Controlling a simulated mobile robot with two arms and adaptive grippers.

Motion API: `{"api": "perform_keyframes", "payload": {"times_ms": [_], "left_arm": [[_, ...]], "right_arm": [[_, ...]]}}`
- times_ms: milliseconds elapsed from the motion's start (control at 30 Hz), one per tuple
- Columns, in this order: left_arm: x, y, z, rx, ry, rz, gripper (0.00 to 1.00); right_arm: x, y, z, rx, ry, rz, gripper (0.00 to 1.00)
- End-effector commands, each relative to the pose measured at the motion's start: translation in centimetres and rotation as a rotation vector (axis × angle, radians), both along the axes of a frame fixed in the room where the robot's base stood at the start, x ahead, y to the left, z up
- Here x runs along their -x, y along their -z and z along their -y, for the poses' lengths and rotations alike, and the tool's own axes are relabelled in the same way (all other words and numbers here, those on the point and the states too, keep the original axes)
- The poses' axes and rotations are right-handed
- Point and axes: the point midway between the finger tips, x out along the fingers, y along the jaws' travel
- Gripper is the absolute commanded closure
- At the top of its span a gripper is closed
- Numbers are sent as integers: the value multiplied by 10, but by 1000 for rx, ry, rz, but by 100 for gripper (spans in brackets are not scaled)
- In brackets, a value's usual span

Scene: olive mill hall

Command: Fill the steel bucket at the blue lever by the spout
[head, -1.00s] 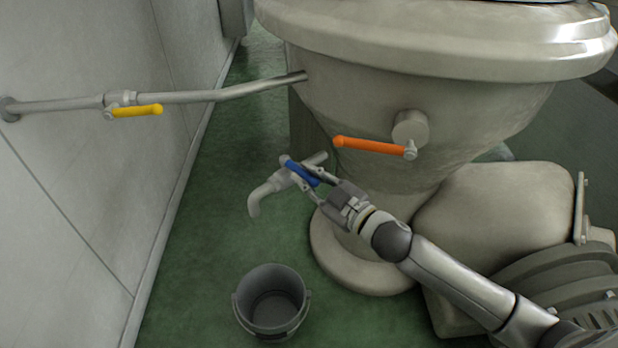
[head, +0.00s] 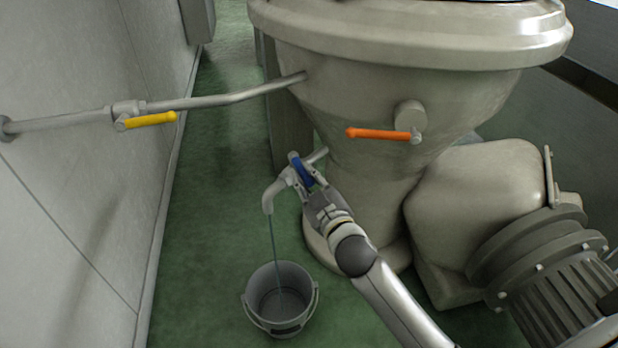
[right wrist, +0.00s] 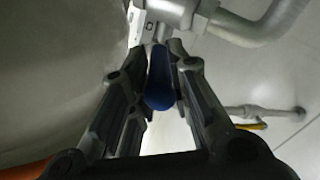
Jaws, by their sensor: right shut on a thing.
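The blue lever (head: 302,172) sits on the spout (head: 275,191) that comes out of the vessel's lower side. My right gripper (head: 304,177) is shut on the blue lever; in the right wrist view the lever (right wrist: 160,80) lies between its two fingers. A thin stream of water (head: 273,245) falls from the spout's mouth into the steel bucket (head: 247,302). The bucket stands upright on the floor below the spout. Its inside looks mostly empty, and the water level cannot be told. My left gripper is not in view.
An orange lever (head: 380,134) is on the vessel (head: 460,95) above the spout. A yellow lever (head: 150,120) is on the wall pipe (head: 70,117) at left. A motor housing (head: 480,205) stands at right. Green floor (head: 205,250) is free between wall and bucket.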

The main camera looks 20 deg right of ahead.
Motion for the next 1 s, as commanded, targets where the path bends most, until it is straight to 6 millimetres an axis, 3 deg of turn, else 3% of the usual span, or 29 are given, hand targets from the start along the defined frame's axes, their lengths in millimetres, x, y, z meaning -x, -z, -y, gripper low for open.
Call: {"api": "perform_keyframes", "payload": {"times_ms": [500,933,967,1000], "left_arm": [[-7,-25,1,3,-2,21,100],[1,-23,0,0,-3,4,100],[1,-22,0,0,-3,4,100],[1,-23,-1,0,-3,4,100]], "right_arm": [[0,0,-8,-2,102,2,100],[0,-1,-8,1,105,3,100],[0,-1,-8,1,105,3,79],[0,-1,-8,1,104,2,74]]}}
